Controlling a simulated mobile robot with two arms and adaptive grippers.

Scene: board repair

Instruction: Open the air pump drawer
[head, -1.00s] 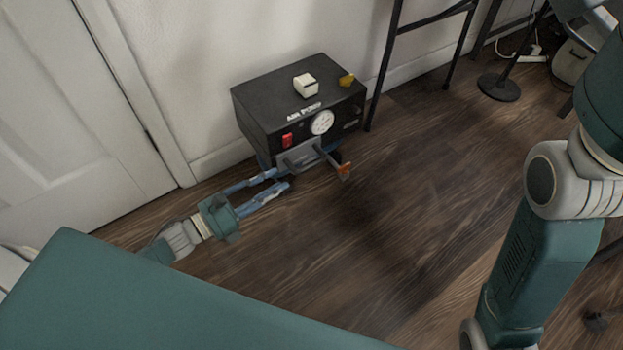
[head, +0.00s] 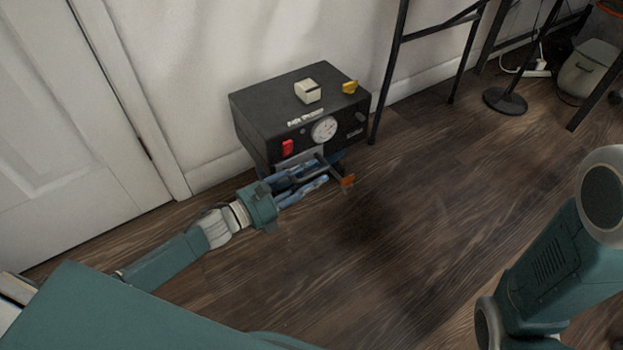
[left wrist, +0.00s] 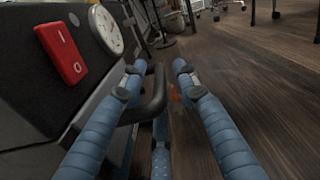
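The air pump (head: 258,108) is a black box on the floor against the wall, with a gauge and a red switch on its front. Its drawer front is a grey panel (head: 315,155) low on that face, partly covered by my gripper. My left gripper (head: 325,171) is at the drawer, fingers spread. In the left wrist view the black drawer handle (left wrist: 155,98) stands between the open fingers (left wrist: 158,72), close to the left one; whether they touch is unclear. I cannot tell if the drawer is out at all. My right gripper is out of view.
An orange-tipped piece (head: 347,182) sticks out right of my left fingers. A white block (head: 308,91) and a yellow piece (head: 350,87) sit on the pump. Black table legs (head: 387,75) stand to its right. The floor in front is clear.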

